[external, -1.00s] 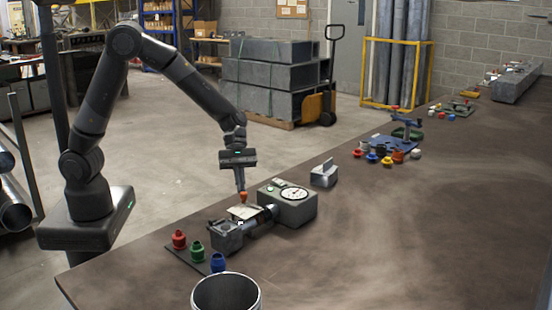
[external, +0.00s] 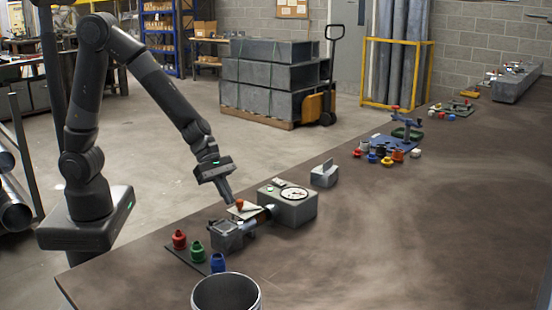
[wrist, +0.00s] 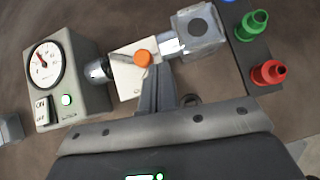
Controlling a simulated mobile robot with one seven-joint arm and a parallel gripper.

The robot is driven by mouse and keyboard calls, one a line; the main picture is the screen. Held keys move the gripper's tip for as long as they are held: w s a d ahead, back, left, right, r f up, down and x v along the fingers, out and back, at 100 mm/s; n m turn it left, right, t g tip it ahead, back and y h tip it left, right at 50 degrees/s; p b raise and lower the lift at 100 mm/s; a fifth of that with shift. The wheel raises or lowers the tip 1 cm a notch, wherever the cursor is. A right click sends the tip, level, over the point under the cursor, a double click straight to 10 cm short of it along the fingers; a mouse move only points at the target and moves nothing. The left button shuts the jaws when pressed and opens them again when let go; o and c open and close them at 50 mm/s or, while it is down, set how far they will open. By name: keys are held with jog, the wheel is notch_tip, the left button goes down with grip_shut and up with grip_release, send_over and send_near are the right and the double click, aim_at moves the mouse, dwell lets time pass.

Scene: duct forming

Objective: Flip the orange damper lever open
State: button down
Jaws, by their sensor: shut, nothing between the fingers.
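The orange damper lever knob (external: 239,203) sits over a pale square plate (external: 252,211) on the short duct between a grey gauge box (external: 296,206) and a grey block (external: 226,238). My gripper (external: 229,199) is shut and empty, slanting down to the knob. Its fingertips also show in the wrist view (wrist: 158,70), right beside the knob; I cannot tell whether they touch it.
Red (external: 179,239), green (external: 197,252) and blue (external: 218,262) fittings stand on a dark strip near the bench's front edge. An open metal cylinder (external: 226,289) is nearest the camera. A grey bracket (external: 324,174) stands beyond the gauge box. The bench to the right is clear.

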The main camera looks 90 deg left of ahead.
jog(key=shift+w+d, duration=0.2)
jog(key=shift+d, duration=1.25)
jog(key=shift+w, duration=0.1)
dwell(0.4)
jog(key=shift+w+a, duration=0.4)
jog(key=shift+w, duration=0.2)
jog(key=shift+a, duration=0.15)
jog(key=s+a+r, duration=0.4)
jog(key=s+r, duration=0.3)
jog(key=s, duration=0.3)
jog(key=shift+a+r, duration=0.2)
jog(key=shift+a, duration=0.1)
jog(key=shift+w, duration=0.1)
